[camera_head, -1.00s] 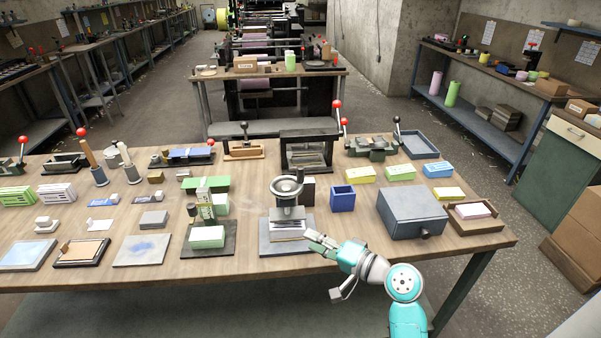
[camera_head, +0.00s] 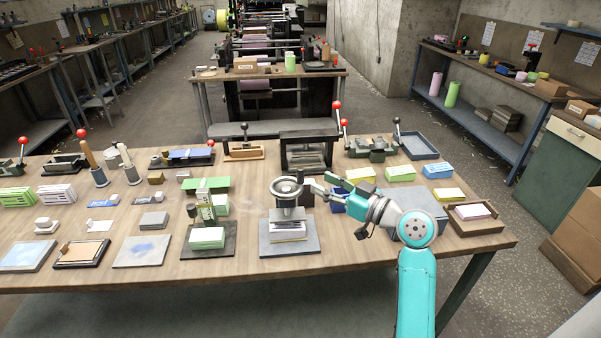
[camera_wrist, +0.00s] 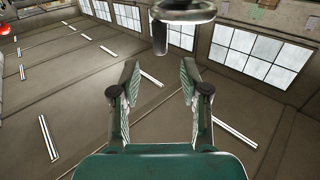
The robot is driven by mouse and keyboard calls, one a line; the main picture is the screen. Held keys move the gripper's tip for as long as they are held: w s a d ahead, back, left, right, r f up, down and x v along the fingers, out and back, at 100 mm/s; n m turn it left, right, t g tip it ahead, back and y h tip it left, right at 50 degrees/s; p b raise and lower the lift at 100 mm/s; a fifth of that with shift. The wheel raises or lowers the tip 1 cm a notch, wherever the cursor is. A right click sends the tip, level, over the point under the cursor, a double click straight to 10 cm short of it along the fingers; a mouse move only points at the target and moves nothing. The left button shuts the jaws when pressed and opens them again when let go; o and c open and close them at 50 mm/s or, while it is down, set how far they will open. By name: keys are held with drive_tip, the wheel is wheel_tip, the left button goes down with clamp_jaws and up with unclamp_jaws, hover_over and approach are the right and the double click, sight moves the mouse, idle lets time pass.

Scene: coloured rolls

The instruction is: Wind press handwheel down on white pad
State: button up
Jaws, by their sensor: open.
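The press stands on a grey base plate (camera_head: 307,245) near the middle of the bench. Its grey handwheel (camera_head: 286,188) sits on top of the screw column. The white pad (camera_head: 288,231) lies stacked on the base under the press. My gripper (camera_head: 320,185) is open and empty, just right of the handwheel and at about its height, apart from it. In the wrist view the handwheel (camera_wrist: 185,12) shows at the top edge, with a grip (camera_wrist: 159,38) hanging from it, ahead of and between my open fingers (camera_wrist: 159,78).
A black lever press (camera_head: 308,150) stands behind. Bare wood lies in front of the press.

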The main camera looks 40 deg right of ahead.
sight(303, 174)
drive_tip(key=w, duration=0.2)
drive_tip(key=w+a, duration=0.1)
drive_tip(key=w, duration=0.5)
drive_tip(key=shift+a, duration=0.2)
clamp_jaws()
